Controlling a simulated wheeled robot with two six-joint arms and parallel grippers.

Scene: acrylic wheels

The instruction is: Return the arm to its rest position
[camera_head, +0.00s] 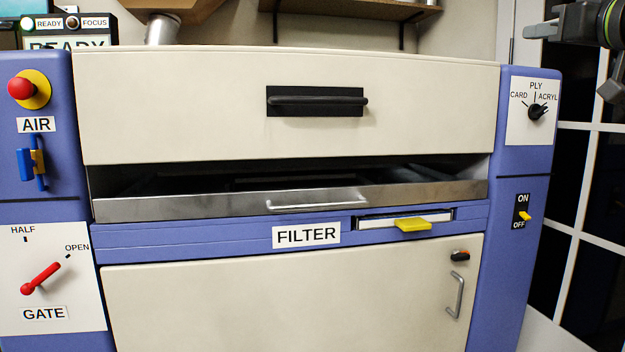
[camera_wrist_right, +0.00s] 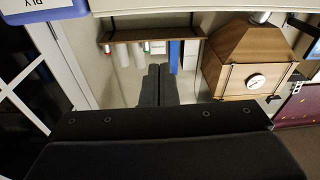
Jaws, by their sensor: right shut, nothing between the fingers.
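My right arm shows in the top right corner of the head view, with its dark gripper (camera_head: 545,29) beside and above the right end of the machine, apart from it. In the right wrist view its two dark fingers (camera_wrist_right: 158,85) lie together, shut and empty. My left gripper is not in view. The machine has a cream lid (camera_head: 200,105) with a black handle, with a dark gap below it. Beneath are a metal front tray edge (camera_head: 180,203) and a blue FILTER strip with a yellow tab (camera_head: 413,225).
The PLY selector knob (camera_head: 535,112) and the ON/OFF switch (camera_head: 524,215) are on the right blue column. A red GATE lever (camera_head: 42,277) and red AIR button (camera_head: 21,88) are on the left. A paned glass door (camera_head: 585,200) stands at right. A wooden hood (camera_wrist_right: 245,60) shows in the wrist view.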

